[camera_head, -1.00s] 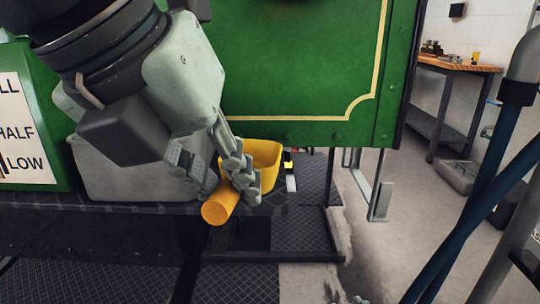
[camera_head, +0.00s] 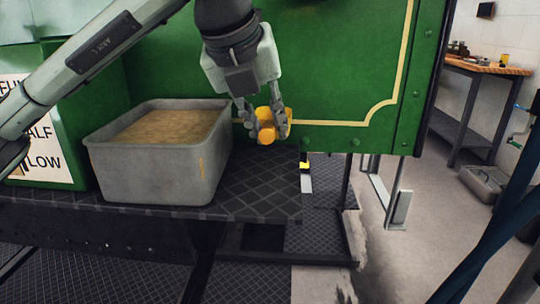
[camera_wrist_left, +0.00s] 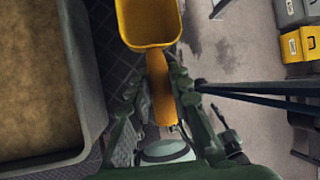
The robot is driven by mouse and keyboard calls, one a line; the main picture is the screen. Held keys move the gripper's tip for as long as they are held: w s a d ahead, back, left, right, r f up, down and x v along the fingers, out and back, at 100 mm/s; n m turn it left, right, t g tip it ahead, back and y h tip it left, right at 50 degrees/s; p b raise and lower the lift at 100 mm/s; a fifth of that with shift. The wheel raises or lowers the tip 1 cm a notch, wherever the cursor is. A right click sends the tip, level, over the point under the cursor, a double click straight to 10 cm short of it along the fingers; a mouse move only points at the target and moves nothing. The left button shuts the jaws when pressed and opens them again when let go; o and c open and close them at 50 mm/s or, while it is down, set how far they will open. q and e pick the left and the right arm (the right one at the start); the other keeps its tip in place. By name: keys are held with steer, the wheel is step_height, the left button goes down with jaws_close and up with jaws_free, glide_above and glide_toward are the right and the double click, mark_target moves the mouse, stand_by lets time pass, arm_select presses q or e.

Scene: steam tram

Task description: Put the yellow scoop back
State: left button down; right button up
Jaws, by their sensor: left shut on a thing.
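The yellow scoop (camera_head: 285,117) is held in the air by my left gripper (camera_head: 268,129), which is shut on its handle. In the left wrist view the handle (camera_wrist_left: 160,88) runs between the fingers, and the scoop's bowl (camera_wrist_left: 150,22) shows a bare yellow inside. The scoop is in front of the green tram panel, to the right of a grey bin (camera_head: 150,178) of sand (camera_head: 165,125) and apart from it. The bin's rim also shows on the left of the left wrist view (camera_wrist_left: 82,70). My right gripper is not in view.
The bin stands on a dark chequered platform (camera_head: 258,185), clear to the bin's right. A green box (camera_head: 68,120) with a lettered plate stands left of the bin. The green panel (camera_head: 330,60) rises close behind the gripper. A wooden-topped table (camera_head: 487,67) is at the far right.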

arm_select(q)
steer(key=shift+w, duration=0.95)
step_height(320, 180, down, 2)
steer(key=shift+s+f, duration=0.15)
steer(key=shift+f, duration=2.35)
steer(key=c, duration=1.4)
jaws_free()
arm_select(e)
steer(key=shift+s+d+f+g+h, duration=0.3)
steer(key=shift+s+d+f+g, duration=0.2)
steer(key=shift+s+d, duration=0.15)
arm_select(q)
steer(key=v, duration=1.2)
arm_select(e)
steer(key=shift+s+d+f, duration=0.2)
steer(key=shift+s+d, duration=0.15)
